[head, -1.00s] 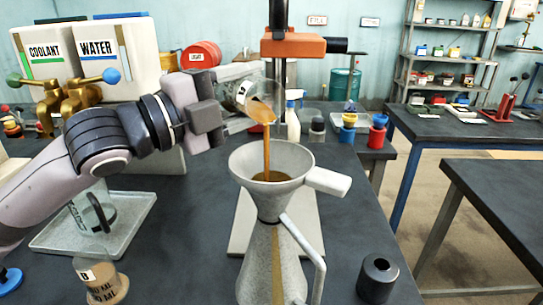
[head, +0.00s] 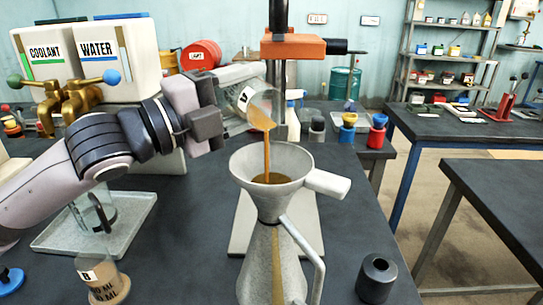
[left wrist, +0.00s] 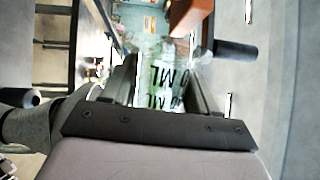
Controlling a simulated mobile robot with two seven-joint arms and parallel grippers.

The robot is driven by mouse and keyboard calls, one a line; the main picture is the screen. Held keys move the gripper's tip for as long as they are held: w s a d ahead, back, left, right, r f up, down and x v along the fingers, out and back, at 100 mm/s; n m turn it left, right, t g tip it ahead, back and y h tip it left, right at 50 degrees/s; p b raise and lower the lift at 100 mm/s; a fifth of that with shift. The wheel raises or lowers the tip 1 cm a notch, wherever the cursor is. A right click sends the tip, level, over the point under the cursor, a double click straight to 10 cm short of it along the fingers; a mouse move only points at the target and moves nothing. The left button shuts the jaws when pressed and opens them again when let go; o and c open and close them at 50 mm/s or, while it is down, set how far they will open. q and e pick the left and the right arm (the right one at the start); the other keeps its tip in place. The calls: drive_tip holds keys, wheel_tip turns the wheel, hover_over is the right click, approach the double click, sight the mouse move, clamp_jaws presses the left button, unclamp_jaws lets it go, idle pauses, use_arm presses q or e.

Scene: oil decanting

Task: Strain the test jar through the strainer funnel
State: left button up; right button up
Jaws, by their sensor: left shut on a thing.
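My left gripper (head: 238,88) is shut on a clear jar (head: 262,105) and holds it tilted steeply above the funnel. The jar shows between the fingers (left wrist: 163,85) in the left wrist view, with upside-down "ML" lettering. A brown stream (head: 267,150) runs from the jar's mouth into the grey strainer funnel (head: 250,165), where brown liquid pools. The funnel has a stubby side handle and sits on a pale, tapered jug (head: 255,270) with a brown strip down its front. My right gripper is not in view.
A second jar marked B (head: 100,280) stands at the bottom left. A black cylinder (head: 377,280) stands right of the jug. An orange-headed stand (head: 292,46) rises behind the funnel. COOLANT and WATER tanks (head: 140,45) stand at the back left.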

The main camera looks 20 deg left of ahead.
use_arm(q)
drive_tip(key=shift+s+r+m+p, duration=0.1)
drive_tip(key=shift+r+m+p, duration=0.2)
drive_tip(key=shift+m, duration=0.1)
